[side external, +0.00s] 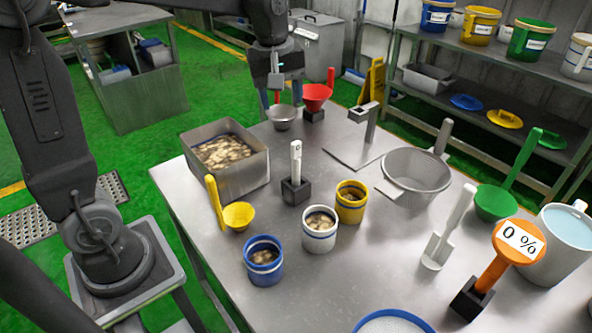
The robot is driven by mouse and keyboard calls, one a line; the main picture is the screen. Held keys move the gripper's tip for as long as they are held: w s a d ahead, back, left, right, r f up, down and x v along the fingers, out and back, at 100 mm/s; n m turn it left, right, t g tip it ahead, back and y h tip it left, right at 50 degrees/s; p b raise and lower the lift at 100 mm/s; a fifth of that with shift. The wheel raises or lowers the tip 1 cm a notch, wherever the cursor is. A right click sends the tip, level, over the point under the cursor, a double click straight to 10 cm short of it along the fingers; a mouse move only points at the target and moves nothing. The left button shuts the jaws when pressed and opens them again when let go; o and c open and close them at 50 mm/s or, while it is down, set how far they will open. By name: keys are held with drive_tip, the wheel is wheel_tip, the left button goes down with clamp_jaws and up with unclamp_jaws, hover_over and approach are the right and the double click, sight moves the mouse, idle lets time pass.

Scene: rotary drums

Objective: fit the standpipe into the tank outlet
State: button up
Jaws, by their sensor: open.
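A rectangular steel tank (232,185) holding brownish, lumpy contents stands at the left of the steel table. No outlet can be made out on it from this side. I cannot tell for sure which thing is the standpipe. A white upright piece (296,155) stands in a dark block (296,190) right of the tank. A grey post with a small head (370,122) stands on a flat plate behind it. My gripper (276,86) points down at the table's far end, above and behind the small steel bowl (281,117). It is open, and nothing is clearly held.
Blue (263,270), white (319,240) and yellow (351,207) small pails stand at the centre front. A yellow scoop (238,216), red funnel (316,94), large steel bowl (416,178), white scraper (437,248), green scoop (495,203) and orange "0 %" piece (493,268) also crowd the table.

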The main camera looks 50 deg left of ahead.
sight(296, 142)
drive_tip(key=w+a+f+n, duration=0.1)
drive_tip(key=w+f, duration=0.1)
drive_tip(key=f, duration=0.2)
drive_tip(key=w+f+n+g, duration=0.1)
drive_tip(key=w+f+n, duration=0.1)
drive_tip(key=f, duration=0.2)
drive_tip(key=w+a+f+n, duration=0.1)
drive_tip(key=w+f, duration=0.1)
drive_tip(key=f, duration=0.2)
drive_tip(key=shift+w+a+f+n+g, duration=0.2)
drive_tip(key=shift+a+n+g, duration=0.1)
drive_tip(key=shift+a+n, duration=0.1)
drive_tip(key=f, duration=0.5)
drive_tip(key=shift+s+d+f, duration=0.25)
drive_tip(key=shift+s+f, duration=0.05)
drive_tip(key=shift+s, duration=0.05)
clamp_jaws()
